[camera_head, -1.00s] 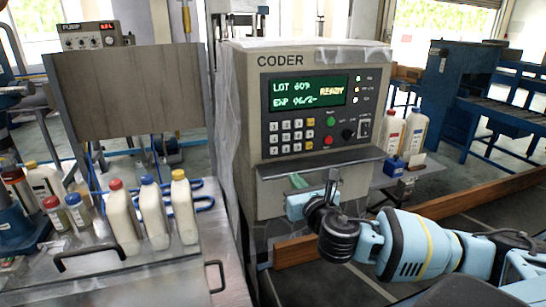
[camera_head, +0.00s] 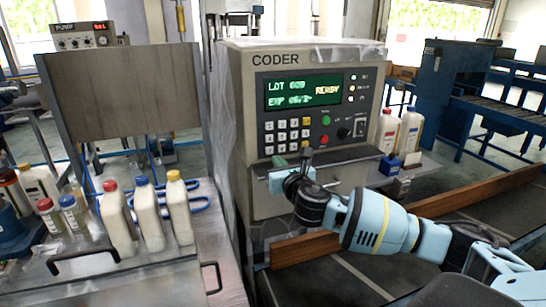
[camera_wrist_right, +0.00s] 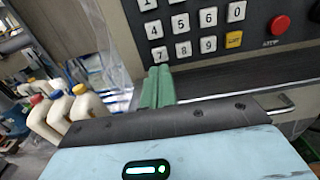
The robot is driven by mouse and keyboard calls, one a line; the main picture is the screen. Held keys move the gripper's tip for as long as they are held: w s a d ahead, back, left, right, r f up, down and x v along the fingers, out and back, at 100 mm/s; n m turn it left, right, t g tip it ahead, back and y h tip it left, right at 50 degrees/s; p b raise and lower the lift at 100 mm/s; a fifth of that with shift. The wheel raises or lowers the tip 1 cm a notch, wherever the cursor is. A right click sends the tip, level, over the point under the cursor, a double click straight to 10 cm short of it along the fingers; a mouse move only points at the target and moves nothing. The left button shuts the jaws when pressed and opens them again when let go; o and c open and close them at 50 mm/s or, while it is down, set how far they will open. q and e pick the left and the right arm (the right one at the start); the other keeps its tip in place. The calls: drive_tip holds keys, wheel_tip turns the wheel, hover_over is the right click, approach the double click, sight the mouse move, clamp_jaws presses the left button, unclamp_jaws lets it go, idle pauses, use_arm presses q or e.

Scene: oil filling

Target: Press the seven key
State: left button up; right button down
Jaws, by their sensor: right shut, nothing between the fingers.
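The coder (camera_head: 300,60) stands upright with a keypad on its front. The seven key (camera_head: 269,150) is at the left of the keypad's bottom row. It also shows as a pale key marked 7 in the right wrist view (camera_wrist_right: 159,54). My right gripper (camera_head: 279,161) is shut and empty, its green fingers (camera_wrist_right: 159,72) pointing at the panel. In the wrist view the fingertips appear just below the seven key; I cannot tell whether they touch the panel. The display (camera_head: 303,91) reads LOT 609, EXP 06/2- and READY. My left gripper is not in view.
Other number keys (camera_wrist_right: 183,48) and a yellow key (camera_wrist_right: 234,39) lie to the right, with a red button (camera_wrist_right: 280,24) beyond. A ledge (camera_head: 340,157) juts out below the keypad. Bottles (camera_head: 147,215) stand on the metal table at left.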

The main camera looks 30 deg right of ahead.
sight(270, 151)
drive_tip(key=x, duration=0.4)
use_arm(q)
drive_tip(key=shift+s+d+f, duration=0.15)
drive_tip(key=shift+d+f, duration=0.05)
use_arm(e)
drive_tip(key=shift+w, duration=0.25)
